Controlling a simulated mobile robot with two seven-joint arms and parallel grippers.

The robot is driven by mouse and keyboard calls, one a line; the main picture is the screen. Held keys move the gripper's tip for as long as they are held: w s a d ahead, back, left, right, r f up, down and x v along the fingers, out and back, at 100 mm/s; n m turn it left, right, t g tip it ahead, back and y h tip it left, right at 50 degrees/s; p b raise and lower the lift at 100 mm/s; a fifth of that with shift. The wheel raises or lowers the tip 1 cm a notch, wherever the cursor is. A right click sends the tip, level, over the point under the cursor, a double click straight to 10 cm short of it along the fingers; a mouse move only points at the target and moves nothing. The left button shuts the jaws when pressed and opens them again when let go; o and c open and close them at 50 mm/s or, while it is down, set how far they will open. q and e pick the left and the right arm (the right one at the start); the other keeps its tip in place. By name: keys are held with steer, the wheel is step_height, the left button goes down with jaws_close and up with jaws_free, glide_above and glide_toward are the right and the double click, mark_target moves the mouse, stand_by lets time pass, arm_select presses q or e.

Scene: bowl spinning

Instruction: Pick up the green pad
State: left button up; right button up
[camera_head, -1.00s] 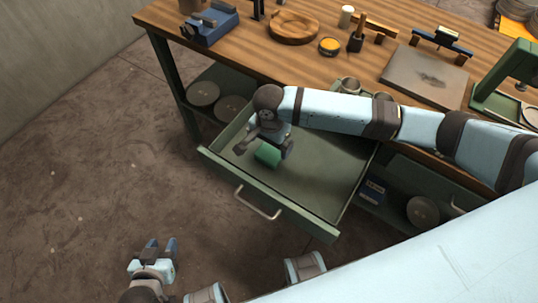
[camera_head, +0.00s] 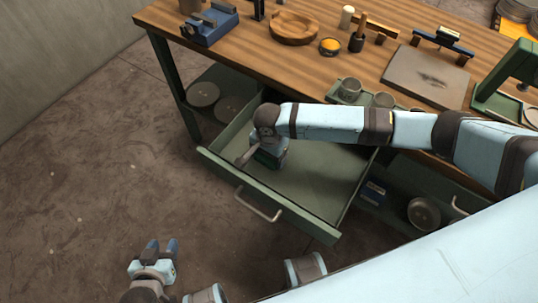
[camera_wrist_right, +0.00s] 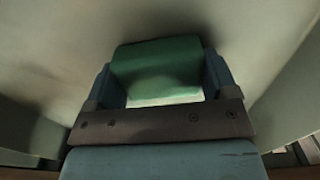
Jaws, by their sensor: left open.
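The green pad (camera_wrist_right: 160,65) lies between the two fingers of my right gripper (camera_wrist_right: 163,75) in the right wrist view, with its sides close against both fingers. Whether they press on it I cannot tell. In the head view my right gripper (camera_head: 268,152) is down inside the open drawer (camera_head: 315,185), and only a dark green sliver of the pad (camera_head: 266,159) shows beneath it. My left gripper (camera_head: 161,246) is open and empty, over the floor at the lower left, away from the drawer.
The drawer has a front wall with a metal handle (camera_head: 258,206); its floor to the right of the gripper is bare. The wooden bench top (camera_head: 255,55) above holds a wooden bowl (camera_head: 294,27), a grey plate (camera_head: 425,77) and cups. Round discs (camera_head: 203,94) lie on the shelf below.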

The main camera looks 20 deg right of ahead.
steer(key=shift+r, duration=0.1)
step_height(320, 180, up, 20)
steer(key=p, duration=0.2)
stand_by(0.4)
